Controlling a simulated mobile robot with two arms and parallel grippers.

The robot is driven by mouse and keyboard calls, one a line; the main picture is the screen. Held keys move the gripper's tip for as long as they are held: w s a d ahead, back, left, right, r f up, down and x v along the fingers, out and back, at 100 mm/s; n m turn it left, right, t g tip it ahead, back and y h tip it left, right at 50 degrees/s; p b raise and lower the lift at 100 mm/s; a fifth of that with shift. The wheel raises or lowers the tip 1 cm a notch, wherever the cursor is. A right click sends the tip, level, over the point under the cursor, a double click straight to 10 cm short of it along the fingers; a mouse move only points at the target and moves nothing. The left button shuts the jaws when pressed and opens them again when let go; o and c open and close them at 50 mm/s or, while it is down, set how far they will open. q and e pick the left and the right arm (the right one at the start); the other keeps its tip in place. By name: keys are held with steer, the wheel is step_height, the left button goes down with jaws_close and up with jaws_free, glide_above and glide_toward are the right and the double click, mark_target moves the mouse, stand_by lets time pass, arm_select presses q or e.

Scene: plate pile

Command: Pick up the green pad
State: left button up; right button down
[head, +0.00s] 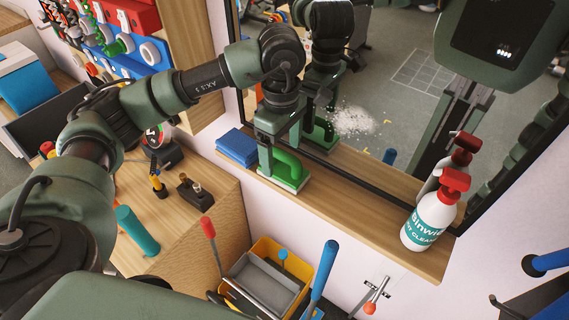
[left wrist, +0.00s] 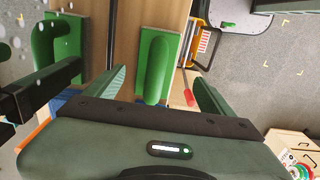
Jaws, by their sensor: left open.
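The green pad (head: 290,172) has a raised green handle and a pale base. It rests on the wooden ledge (head: 350,197) in front of the mirror. My left gripper (head: 279,140) is open and comes down over the pad from above. In the left wrist view the pad's handle (left wrist: 155,68) lies between the two open fingers (left wrist: 157,92), with a gap on each side. The mirror repeats the pad and gripper. My right gripper is not in view.
A stack of blue pads (head: 237,147) lies just left of the green pad. A white spray bottle (head: 432,218) with a red top stands at the ledge's right end. The mirror (head: 408,130) rises behind the ledge. A yellow bin (head: 265,250) with tools is below.

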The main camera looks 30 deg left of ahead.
mark_target(283, 163)
arm_select(q)
steer(key=f, duration=0.1)
steer(key=f+p, duration=0.1)
steer(key=f, duration=0.1)
steer(key=f+p, duration=0.1)
steer(key=shift+w+f, duration=0.35)
steer(key=shift+w, duration=0.05)
steer(key=shift+f, duration=0.25)
steer(key=c, duration=1.5)
steer(key=shift+c, duration=0.2)
steer(key=shift+s+r+b, duration=0.2)
steer(key=shift+r+b, duration=0.1)
steer(key=shift+b, duration=0.4)
step_height(283, 163, up, 6)
steer(key=shift+b, duration=1)
steer(key=s+a+b, duration=0.2)
steer(key=s+b, duration=0.4)
steer(key=s, duration=1.3)
steer(key=shift+s+a+r, duration=0.25)
steer(key=shift+a, duration=0.1)
